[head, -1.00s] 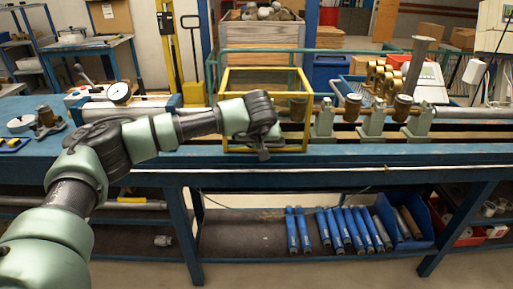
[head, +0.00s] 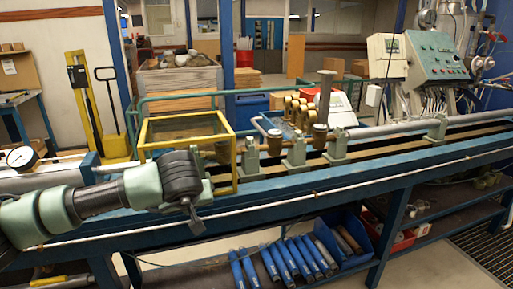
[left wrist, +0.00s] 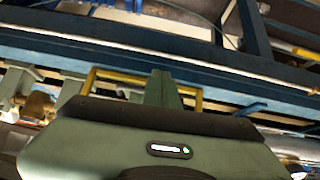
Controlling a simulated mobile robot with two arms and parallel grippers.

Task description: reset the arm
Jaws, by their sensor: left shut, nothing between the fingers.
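My left arm reaches in from the left edge of the head view. Its dark gripper (head: 195,224) hangs at the end, pointing down, in front of the blue bench edge (head: 290,184). The gripper is shut with nothing held, and it is small in this view. The dark wrist overlaps the front left of the yellow frame (head: 238,165). I cannot tell whether they touch. In the left wrist view, my green wrist housing fills the bottom, with the yellow frame (left wrist: 90,80) and the blue bench beam (left wrist: 225,68) beyond it. My right arm does not show.
Brass meters (head: 320,136) and green clamps (head: 297,153) stand along the bench rail. A pressure gauge (head: 21,158) is at the left. Blue tubes (head: 290,260) and a blue bin (head: 338,238) lie on the lower shelf.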

